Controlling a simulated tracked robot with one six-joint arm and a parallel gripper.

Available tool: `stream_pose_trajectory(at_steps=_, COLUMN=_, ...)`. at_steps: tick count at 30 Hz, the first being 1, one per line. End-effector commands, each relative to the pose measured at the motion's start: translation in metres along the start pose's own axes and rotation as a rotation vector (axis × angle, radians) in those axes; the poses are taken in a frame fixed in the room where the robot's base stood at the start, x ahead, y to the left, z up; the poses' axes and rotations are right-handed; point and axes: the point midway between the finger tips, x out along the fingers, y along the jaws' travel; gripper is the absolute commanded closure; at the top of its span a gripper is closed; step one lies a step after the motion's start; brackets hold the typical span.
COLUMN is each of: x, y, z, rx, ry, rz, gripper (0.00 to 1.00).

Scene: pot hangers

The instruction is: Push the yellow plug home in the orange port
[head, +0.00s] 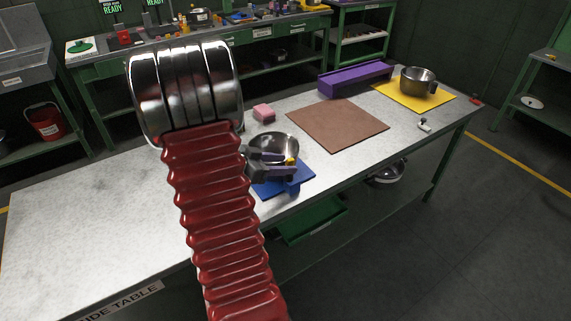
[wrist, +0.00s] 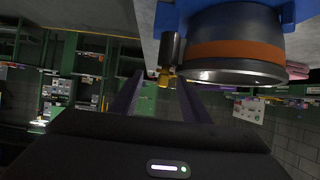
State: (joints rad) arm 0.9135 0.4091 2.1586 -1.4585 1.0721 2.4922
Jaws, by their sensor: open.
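A small yellow piece (wrist: 165,78), which may be the plug, shows at the lower end of a short dark post in the wrist view. It also shows as a yellow spot (head: 291,161) in the head view. My gripper (wrist: 159,76) is open, with the yellow piece between its finger ends in the picture; I cannot tell whether they touch it. In the head view my gripper (head: 283,164) is over the blue mat. A metal pot (head: 274,146) stands close behind it; an orange band (wrist: 235,50) rings a dark round body in the wrist view. I cannot make out an orange port.
The blue mat (head: 296,184) lies near the table's front edge. A pink block (head: 263,112), a brown mat (head: 338,125), a purple box (head: 355,77) and a second pot (head: 417,82) on a yellow mat (head: 440,100) are farther off. The table's left part is clear.

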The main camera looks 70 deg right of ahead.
Motion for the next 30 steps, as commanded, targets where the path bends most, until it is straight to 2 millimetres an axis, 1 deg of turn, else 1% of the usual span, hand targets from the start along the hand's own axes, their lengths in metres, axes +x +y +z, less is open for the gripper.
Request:
stream_pose_trajectory(at_steps=1, x=-0.008, y=-0.001, z=-0.001, rx=0.001, ry=0.002, rz=-0.004, gripper=0.57)
stream_pose_trajectory(at_steps=18, x=-0.101, y=0.0, z=-0.001, rx=0.003, ry=0.004, rz=-0.002, gripper=0.57)
stream_pose_trajectory(at_steps=21, x=-0.113, y=0.0, z=-0.001, rx=0.003, ry=0.004, rz=-0.001, gripper=0.57)
stream_pose_trajectory(at_steps=24, x=-0.12, y=0.0, z=-0.001, rx=0.002, ry=0.004, rz=0.0, gripper=0.57)
stream_pose_trajectory(at_steps=30, x=-0.123, y=0.001, z=-0.001, rx=0.003, ry=0.004, rz=0.002, gripper=0.57)
